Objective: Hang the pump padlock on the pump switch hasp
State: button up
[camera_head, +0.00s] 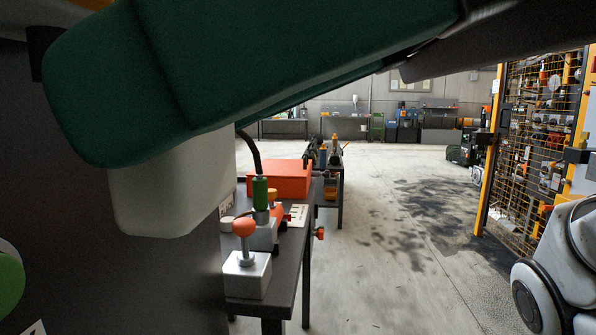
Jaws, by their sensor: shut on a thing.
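I cannot make out the pump padlock or the pump switch hasp for certain in the head view. A bench (283,263) at centre left carries a grey box with an orange-knobbed lever (245,250) and a green-handled lever (260,192) behind it. A small red piece (286,217) sits beside the levers, too small to identify. An orange-red knob-like part (320,233) shows at the bench's right edge. My gripper is not in view, so what it holds cannot be seen.
A large dark green shape with a pale lower part hides the upper left. An orange-red box (278,178) stands farther back on the bench. A yellow-framed mesh panel (535,140) hung with many items stands at the right. The floor (400,200) between is open.

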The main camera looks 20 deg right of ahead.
jog(key=shift+f, duration=0.2)
jog(key=o, duration=1.2)
